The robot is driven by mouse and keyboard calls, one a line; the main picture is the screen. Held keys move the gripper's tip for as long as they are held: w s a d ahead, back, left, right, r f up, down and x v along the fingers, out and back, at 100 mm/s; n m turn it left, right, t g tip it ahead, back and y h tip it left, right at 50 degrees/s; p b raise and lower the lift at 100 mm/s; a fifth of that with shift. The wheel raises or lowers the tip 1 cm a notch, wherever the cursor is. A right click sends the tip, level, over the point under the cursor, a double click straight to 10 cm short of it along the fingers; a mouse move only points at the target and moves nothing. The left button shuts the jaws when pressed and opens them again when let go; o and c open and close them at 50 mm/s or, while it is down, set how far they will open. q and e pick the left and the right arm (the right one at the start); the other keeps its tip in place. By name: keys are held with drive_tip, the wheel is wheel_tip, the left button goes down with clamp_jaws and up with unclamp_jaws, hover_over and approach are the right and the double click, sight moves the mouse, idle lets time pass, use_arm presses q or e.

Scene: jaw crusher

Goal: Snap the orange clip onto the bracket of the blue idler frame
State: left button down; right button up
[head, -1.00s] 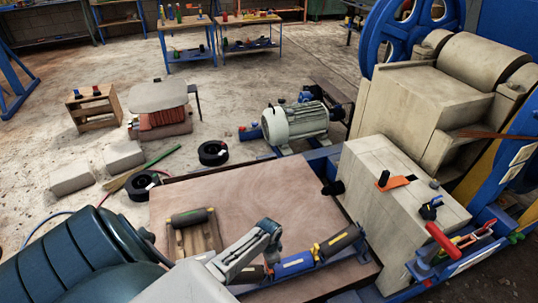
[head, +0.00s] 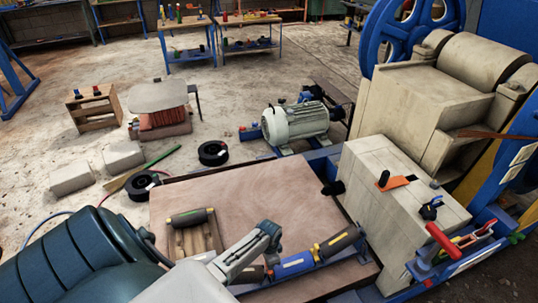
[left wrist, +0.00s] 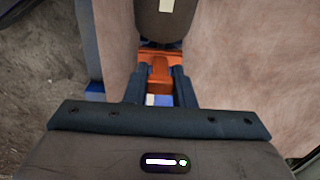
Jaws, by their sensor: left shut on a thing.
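The blue idler frame (head: 320,264) lies at the front right of the brown board and carries grey end rollers and a blue middle roller (head: 293,264). My left gripper (head: 272,258) is low at the frame, by the left end of the blue roller. In the left wrist view my left gripper (left wrist: 160,88) is shut on the orange clip (left wrist: 159,68). The clip is close below a dark roller (left wrist: 160,20), next to the frame's blue edge (left wrist: 95,88). Whether it touches the bracket I cannot tell. My right gripper is out of view.
A wooden stand with a dark roller (head: 190,217) sits on the brown board (head: 255,190). The pale crusher block (head: 385,215) rises to the right, with an orange plate (head: 394,183) and a red-handled tool (head: 442,241). The board's middle is clear.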

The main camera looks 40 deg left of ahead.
use_arm(q)
drive_tip(key=shift+f+b, duration=0.4)
drive_tip(key=shift+f, duration=0.3)
drive_tip(key=c, duration=1.1)
unclamp_jaws()
drive_tip(key=shift+c, duration=0.2)
drive_tip(key=shift+r, duration=0.1)
wheel_tip(320, 180, up, 11)
drive_tip(key=shift+f+p, duration=0.1)
drive_tip(key=shift+p, duration=0.4)
drive_tip(key=shift+c, duration=0.2)
